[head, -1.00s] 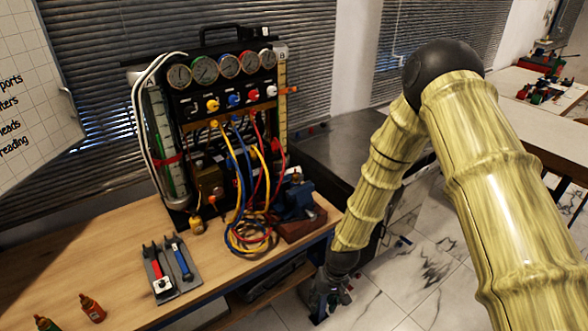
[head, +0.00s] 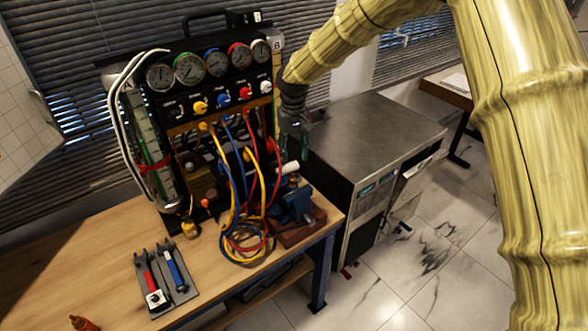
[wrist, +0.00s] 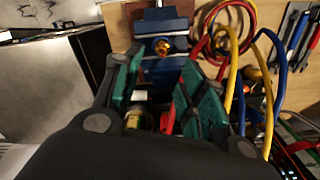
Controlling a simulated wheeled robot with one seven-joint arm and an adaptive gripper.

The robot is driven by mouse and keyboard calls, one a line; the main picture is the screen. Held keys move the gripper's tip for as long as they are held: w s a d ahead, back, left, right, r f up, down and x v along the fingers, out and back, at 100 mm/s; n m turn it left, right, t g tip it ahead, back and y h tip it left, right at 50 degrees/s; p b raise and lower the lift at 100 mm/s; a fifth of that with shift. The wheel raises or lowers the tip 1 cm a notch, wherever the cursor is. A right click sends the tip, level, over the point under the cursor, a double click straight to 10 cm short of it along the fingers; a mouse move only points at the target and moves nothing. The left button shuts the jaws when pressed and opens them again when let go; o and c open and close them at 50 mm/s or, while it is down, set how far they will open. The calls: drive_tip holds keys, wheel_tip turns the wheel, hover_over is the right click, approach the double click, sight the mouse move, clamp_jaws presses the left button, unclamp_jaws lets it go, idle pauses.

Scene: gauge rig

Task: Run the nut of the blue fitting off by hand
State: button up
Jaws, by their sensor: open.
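My gripper (head: 294,142) is at the right side of the gauge rig, above the blue vise (head: 298,203). In the wrist view its green-padded jaws (wrist: 168,78) are open. A brass part (wrist: 135,120) with a white piece and a red part (wrist: 168,116) show in the space between the jaws. I see no contact. A blue hose (head: 236,165) runs down from the rig to the bench, and a blue knob (head: 223,98) is on the panel. I cannot make out the blue fitting's nut. The vise also shows in the wrist view (wrist: 160,22), with an orange-brass piece (wrist: 162,47) at it.
Yellow and red hoses (head: 250,248) lie coiled beside the vise. A metal cabinet (head: 375,135) stands to the right.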

sight(293, 176)
drive_tip(key=shift+s+a+f+p, duration=0.2)
drive_tip(key=shift+s+f+p, duration=0.4)
drive_tip(key=shift+f, duration=0.1)
drive_tip(key=f, duration=0.1)
drive_tip(key=w+f+p, duration=0.1)
drive_tip(key=f, duration=0.1)
drive_tip(key=f+p, duration=0.1)
drive_tip(key=f, duration=0.1)
drive_tip(key=shift+w+f, duration=0.25)
drive_tip(key=shift+s+d+f, duration=0.1)
drive_tip(key=shift+s+f, duration=0.25)
drive_tip(key=shift+f, duration=0.1)
drive_tip(key=shift+f+p, duration=0.3)
drive_tip(key=shift+p, duration=0.05)
drive_tip(key=shift+w+f, duration=0.25)
drive_tip(key=shift+f, duration=0.3)
drive_tip(key=shift+s+r, duration=0.15)
drive_tip(key=shift+s, duration=0.05)
clamp_jaws()
